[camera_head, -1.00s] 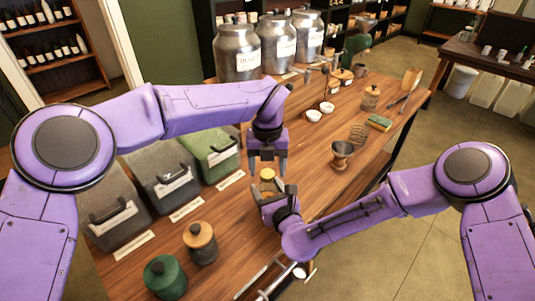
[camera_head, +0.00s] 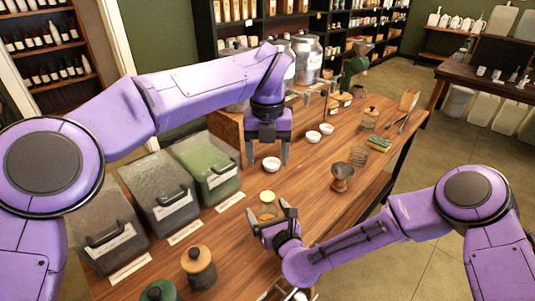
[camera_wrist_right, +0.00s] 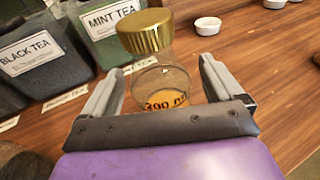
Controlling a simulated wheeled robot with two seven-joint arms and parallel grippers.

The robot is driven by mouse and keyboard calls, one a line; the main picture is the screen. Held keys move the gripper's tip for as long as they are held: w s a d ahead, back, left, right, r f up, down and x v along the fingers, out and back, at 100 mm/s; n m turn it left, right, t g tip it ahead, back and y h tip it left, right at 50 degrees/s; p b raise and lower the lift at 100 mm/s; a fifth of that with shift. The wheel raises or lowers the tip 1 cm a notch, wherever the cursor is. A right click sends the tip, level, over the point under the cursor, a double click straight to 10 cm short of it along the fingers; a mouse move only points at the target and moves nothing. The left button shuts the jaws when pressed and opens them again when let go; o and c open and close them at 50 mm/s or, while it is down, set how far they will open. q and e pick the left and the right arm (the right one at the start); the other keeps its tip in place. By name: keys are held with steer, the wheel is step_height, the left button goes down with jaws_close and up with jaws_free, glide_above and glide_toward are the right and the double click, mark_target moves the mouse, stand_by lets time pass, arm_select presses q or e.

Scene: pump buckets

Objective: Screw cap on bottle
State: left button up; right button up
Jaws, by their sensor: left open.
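A clear glass bottle (camera_wrist_right: 165,85) stands upright on the table, with amber contents or a label low on it. A ribbed gold cap (camera_wrist_right: 145,32) sits on its top; how tightly it sits cannot be told. In the head view the cap (camera_head: 267,197) shows just beyond my right gripper (camera_head: 274,217). In the right wrist view the right gripper's fingers are spread, one on each side of the bottle, with gaps visible. My left gripper (camera_head: 267,158) is open and empty, pointing down above and behind the bottle, apart from the cap.
Tea bins (camera_head: 207,165) line the table's left side, with labels in front. The table right of the bottle is clear.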

steer(key=b+v, duration=0.2)
steer(key=v, duration=0.7)
steer(key=shift+s+d+b, duration=0.15)
steer(key=shift+s+b, duration=0.15)
steer(key=shift+s, duration=0.05)
steer(key=shift+s+d+r, duration=0.1)
steer(key=shift+s+r, duration=0.05)
steer(key=shift+s, duration=0.2)
